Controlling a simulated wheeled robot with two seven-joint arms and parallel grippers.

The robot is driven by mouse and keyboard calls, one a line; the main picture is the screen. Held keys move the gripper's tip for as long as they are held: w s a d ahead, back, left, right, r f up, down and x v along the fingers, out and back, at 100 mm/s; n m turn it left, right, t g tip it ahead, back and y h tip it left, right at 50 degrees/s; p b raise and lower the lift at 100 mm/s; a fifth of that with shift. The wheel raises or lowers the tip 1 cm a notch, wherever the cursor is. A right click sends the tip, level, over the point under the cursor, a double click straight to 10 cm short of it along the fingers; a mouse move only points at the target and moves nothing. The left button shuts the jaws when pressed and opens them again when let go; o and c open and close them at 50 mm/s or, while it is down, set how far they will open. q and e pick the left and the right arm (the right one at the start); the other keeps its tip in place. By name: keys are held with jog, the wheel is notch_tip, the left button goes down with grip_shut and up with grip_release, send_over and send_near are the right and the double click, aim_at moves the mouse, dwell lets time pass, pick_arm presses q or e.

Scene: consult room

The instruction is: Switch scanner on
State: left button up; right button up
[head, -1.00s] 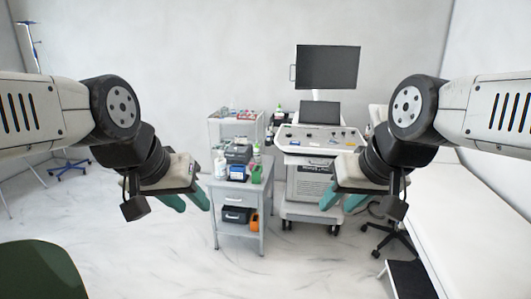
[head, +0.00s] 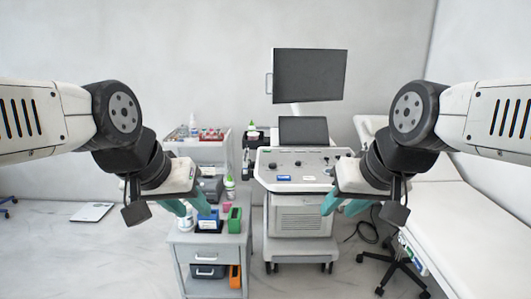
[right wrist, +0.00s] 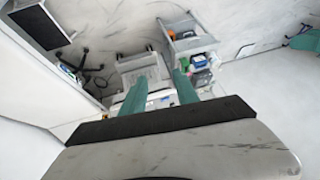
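The scanner (head: 300,215) is a white cart straight ahead in the head view. Its control panel (head: 270,168) carries dark knobs and a small blue display. A dark screen (head: 309,75) stands above it on an arm, with a smaller dark screen (head: 303,130) below. My left gripper (head: 192,206) hangs in front of the side cart, its teal fingers apart and empty. My right gripper (head: 342,207) is in front of the scanner's right side in the picture; in the right wrist view (right wrist: 160,85) its fingers are apart with nothing between. Which control is the switch is too small to tell.
A grey side cart (head: 215,255) with bottles and boxes stands left of the scanner. A white shelf cart (head: 200,150) is behind it. A white exam bed (head: 470,215) and a wheeled stool (head: 398,265) are at right. The floor at left is mostly clear.

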jog(key=shift+w+a, duration=0.1)
jog(key=shift+w, duration=0.35)
grip_shut()
dwell(1.5)
